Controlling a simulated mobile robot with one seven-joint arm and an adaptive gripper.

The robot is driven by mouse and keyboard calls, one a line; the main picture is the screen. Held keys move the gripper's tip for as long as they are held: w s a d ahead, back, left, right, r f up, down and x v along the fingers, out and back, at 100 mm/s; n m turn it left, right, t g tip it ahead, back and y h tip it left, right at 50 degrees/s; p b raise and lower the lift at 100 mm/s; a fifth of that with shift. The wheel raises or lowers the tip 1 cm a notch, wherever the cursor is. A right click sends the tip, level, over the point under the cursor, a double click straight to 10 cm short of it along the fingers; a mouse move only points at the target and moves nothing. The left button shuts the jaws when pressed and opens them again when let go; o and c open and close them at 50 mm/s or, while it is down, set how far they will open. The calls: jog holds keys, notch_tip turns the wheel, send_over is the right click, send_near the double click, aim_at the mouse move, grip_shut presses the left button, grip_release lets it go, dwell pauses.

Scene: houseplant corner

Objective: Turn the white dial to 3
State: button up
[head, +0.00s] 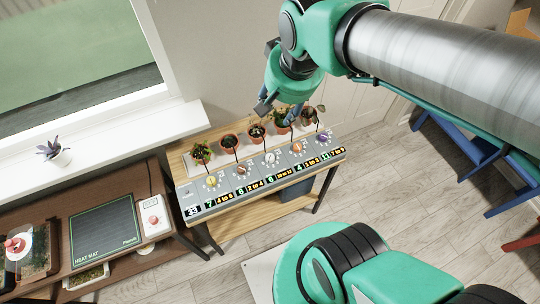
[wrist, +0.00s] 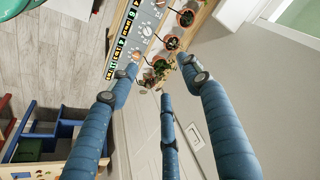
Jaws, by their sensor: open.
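The white dial (head: 270,158) is the middle one in a row of dials on the grey control panel (head: 190,194). It also shows in the wrist view (wrist: 147,31) near the top. The small display below it seems to read 6. The dial's pointer is too small to read. My gripper (head: 278,110) is open and empty, above the plants at the back of the panel and apart from the dial. In the wrist view, its blue fingers (wrist: 160,78) are spread, with the tips near the panel's far end.
Yellow, brown, orange and purple dials flank the white one. Several potted plants (head: 228,141) stand behind the panel. A brown table (head: 125,185) with a heat mat (head: 104,232) is at left. A windowsill (head: 110,147) is behind, and blue chairs (head: 480,190) are at right.

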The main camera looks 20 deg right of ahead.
jog(key=w+d+f+m+g+b, duration=0.1)
jog(key=w+f+m, duration=0.25)
jog(key=f, duration=0.35)
jog(key=w+d+f+m+g, duration=0.1)
jog(key=w+f+m, duration=0.1)
jog(key=w+f, duration=0.4)
jog(key=m+g+b, duration=0.1)
jog(key=m+g, duration=0.1)
jog(key=m, duration=0.3)
send_over(270, 157)
notch_tip(270, 157, down, 15)
jog(key=shift+w+d+f, duration=0.1)
jog(key=shift+f, duration=0.1)
jog(key=shift+f, duration=0.1)
notch_tip(270, 157, down, 14)
jog(key=b, duration=0.3)
jog(key=shift+r, duration=0.2)
jog(key=c, duration=1.2)
jog(key=shift+o, duration=0.2)
